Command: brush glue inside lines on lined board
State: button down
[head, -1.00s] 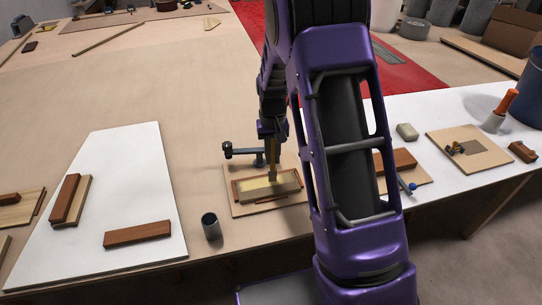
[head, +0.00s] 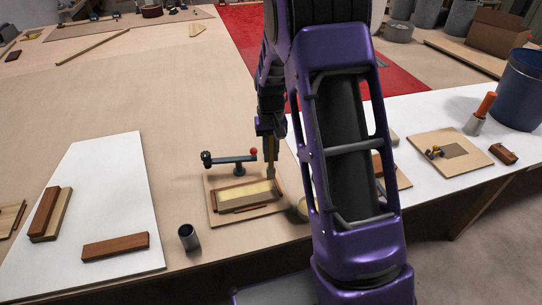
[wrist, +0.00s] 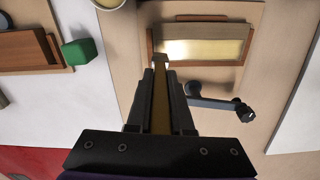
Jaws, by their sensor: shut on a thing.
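The lined board (head: 245,203) is a pale panel with a raised block on it, edged by red-brown strips; the wrist view shows it (wrist: 253,20) too. The block's upper face has a glossy yellowish patch (head: 250,190), which shines in the wrist view (wrist: 205,49). My gripper (head: 268,133) is shut on the brush (head: 271,160), upright at the block's right end. In the wrist view, my gripper (wrist: 160,95) grips the brush handle (wrist: 161,110). The pale brush tip is at the patch's left edge; I cannot tell whether it touches.
A dark clamp (head: 226,161) with a red knob stands behind the block. A grey cup (head: 188,238) stands front left. A round pot (head: 302,209) is partly hidden by my arm. Wooden bars (head: 115,247) lie on a white sheet (head: 100,190). A green block (wrist: 80,52) shows in the wrist view.

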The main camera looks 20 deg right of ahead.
notch_tip(320, 180, up, 5)
jog(key=shift+f, duration=0.1)
dwell(0.4)
